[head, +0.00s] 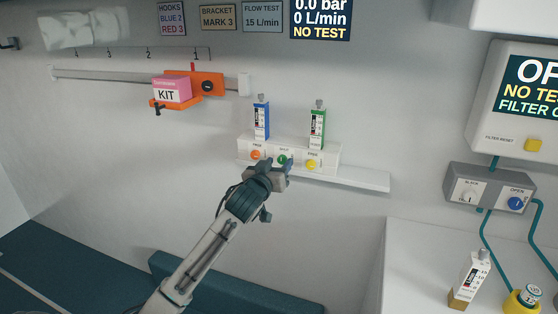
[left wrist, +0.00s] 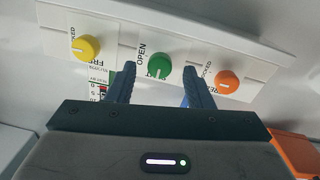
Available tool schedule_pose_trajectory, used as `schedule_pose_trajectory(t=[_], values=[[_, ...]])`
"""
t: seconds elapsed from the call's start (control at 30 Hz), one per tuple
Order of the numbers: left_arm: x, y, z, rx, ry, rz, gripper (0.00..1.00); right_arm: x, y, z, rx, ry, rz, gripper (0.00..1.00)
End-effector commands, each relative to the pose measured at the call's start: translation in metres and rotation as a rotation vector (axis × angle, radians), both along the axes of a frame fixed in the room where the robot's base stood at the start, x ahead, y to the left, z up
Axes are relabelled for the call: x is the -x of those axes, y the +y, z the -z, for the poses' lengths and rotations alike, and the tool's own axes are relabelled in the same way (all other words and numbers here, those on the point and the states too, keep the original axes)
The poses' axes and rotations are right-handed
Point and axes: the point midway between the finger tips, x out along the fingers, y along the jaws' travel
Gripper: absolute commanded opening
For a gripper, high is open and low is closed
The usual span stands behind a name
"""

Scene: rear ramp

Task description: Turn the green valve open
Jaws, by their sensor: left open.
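The green valve (head: 283,159) is a round knob in the middle of a white panel, between an orange knob (head: 256,155) and a yellow knob (head: 311,164). My left gripper (head: 278,166) is right in front of it, open. In the left wrist view the green valve (left wrist: 159,66) shows between the two fingertips of my left gripper (left wrist: 158,70). The word OPEN stands beside the knob, which has a pale pointer line. I cannot tell whether the fingers touch the knob. My right gripper is not in view.
Blue (head: 261,118) and green (head: 317,125) flowmeters stand above the panel (head: 331,157). A display (head: 320,18) reads 0.0 bar, 0 L/min, NO TEST. A pink kit (head: 171,89) sits on an orange bracket at left. A grey switch box (head: 489,193) is at right.

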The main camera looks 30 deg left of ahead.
Motion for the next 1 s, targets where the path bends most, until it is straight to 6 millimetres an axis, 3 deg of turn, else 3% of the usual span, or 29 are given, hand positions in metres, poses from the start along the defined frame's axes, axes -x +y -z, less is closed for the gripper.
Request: schedule_pose_trajectory(t=[0.13, 0.4, 0.43, 0.67, 1.0], values=[[-0.0098, 0.0019, -0.0002, 0.0, 0.0, 0.0, 0.47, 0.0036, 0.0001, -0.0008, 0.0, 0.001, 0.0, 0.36], [-0.0112, 0.002, 0.0004, -0.001, 0.0, 0.001, 0.47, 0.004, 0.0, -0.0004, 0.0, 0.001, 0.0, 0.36], [-0.0112, 0.002, 0.0004, -0.001, 0.0, 0.0, 0.45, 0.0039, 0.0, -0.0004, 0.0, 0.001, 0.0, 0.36], [-0.0111, 0.002, 0.0004, -0.001, 0.0, 0.0, 0.02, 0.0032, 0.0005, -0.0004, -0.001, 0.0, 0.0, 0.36], [-0.011, 0.0019, -0.0014, -0.046, 0.012, 0.001, 0.02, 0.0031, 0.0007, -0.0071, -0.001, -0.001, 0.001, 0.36]])
